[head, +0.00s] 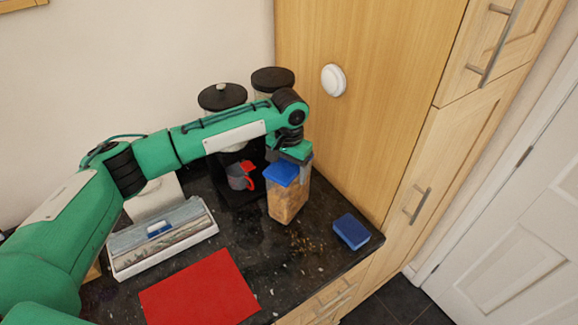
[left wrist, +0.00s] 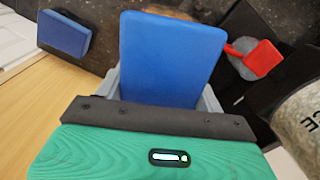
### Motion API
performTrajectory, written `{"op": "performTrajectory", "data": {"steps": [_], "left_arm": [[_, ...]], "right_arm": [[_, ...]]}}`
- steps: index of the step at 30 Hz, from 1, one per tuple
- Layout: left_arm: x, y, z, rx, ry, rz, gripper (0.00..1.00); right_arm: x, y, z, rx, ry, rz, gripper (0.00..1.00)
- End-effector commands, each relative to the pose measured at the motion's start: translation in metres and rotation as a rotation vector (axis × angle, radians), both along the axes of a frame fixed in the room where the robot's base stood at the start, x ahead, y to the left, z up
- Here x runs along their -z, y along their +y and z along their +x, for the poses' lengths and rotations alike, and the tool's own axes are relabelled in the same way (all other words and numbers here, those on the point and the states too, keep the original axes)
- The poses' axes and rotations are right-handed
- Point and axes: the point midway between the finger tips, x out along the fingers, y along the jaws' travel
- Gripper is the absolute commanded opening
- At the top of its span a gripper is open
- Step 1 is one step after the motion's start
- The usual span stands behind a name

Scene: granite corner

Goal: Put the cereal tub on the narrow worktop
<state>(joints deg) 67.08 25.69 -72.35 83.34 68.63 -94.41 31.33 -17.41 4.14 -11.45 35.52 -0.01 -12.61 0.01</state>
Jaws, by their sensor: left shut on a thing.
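The cereal tub (head: 287,197) is a clear container with a blue lid and brown cereal inside. It is upright over the dark speckled narrow worktop (head: 250,262), near the tall wooden cupboard; I cannot tell whether its base touches the surface. My left gripper (head: 297,167) is at the tub's upper part and shut on it. In the left wrist view the blue lid (left wrist: 170,58) fills the middle, between the grey fingers (left wrist: 162,95). The right gripper is not in view.
A blue sponge-like block (head: 351,231) lies to the right near the worktop's edge. A red mat (head: 200,290) and a white tray (head: 163,240) are to the left. A grey and red cup (head: 238,177) and black-lidded canisters (head: 222,97) stand behind. Brown crumbs (head: 303,243) lie before the tub.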

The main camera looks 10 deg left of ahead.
Motion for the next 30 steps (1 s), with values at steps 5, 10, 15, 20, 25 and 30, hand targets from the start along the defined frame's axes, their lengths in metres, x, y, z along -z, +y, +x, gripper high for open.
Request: {"op": "performTrajectory", "data": {"steps": [5, 10, 15, 20, 25, 30], "left_arm": [[0.001, 0.000, 0.000, 0.001, -0.002, -0.001, 0.12], [0.002, -0.001, 0.000, 0.001, -0.001, -0.001, 0.12], [0.005, 0.000, 0.000, 0.001, 0.001, 0.000, 0.91], [0.004, 0.000, 0.000, 0.001, 0.001, 0.000, 0.91], [0.002, 0.000, 0.000, 0.001, -0.001, 0.001, 0.91], [-0.019, -0.001, 0.000, 0.003, -0.002, -0.002, 0.91]], "right_arm": [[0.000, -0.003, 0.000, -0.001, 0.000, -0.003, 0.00], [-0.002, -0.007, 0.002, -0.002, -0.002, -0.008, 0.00], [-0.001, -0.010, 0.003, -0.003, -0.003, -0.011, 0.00], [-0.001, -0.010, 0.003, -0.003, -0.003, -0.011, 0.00], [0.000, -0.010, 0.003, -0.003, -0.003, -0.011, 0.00], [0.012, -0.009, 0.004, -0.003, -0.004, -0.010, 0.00]]}}
